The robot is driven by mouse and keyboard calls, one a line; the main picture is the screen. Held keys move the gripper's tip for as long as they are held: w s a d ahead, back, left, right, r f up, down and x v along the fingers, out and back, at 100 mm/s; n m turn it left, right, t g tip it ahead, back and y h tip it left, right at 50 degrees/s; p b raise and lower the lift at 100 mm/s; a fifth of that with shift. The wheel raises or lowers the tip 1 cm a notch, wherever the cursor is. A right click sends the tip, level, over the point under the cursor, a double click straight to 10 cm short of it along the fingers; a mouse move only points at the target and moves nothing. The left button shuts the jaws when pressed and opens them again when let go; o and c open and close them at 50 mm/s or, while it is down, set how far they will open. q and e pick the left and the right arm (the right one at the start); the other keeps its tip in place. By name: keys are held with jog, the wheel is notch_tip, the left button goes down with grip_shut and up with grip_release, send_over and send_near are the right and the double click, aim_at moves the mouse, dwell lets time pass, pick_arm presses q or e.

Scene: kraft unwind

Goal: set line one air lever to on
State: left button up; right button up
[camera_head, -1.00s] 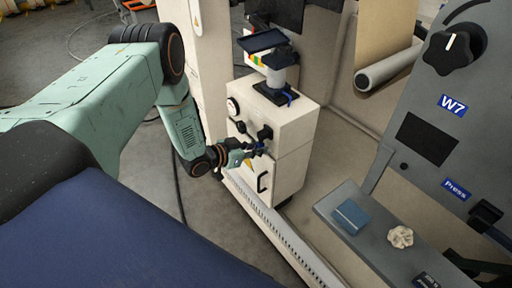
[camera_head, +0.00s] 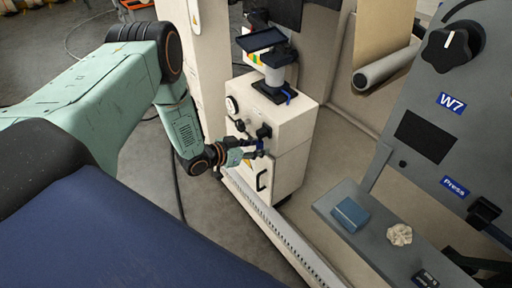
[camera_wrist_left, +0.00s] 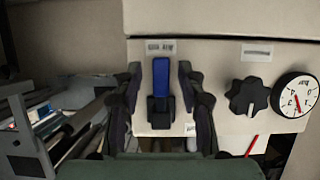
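The air lever has a blue handle (camera_wrist_left: 161,82) on a black base and stands on the front of a cream cabinet (camera_head: 289,128). In the left wrist view the handle points up in the picture, between the two fingers of my left gripper (camera_wrist_left: 159,88). The fingers are apart, with a gap visible on each side of the handle. In the head view the left gripper (camera_head: 250,149) is at the cabinet front, and a bit of blue shows at its fingertips. My right gripper is not in view.
A black knob (camera_wrist_left: 248,96) and a round gauge (camera_wrist_left: 295,95) sit beside the lever. At right in the head view, a grey panel has a large dial (camera_head: 453,47). Its shelf holds a blue block (camera_head: 350,214) and a crumpled pale piece (camera_head: 399,235).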

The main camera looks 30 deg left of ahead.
pick_arm(q)
jog(key=shift+a+r, duration=0.1)
jog(key=v, duration=1.2)
dwell(0.4)
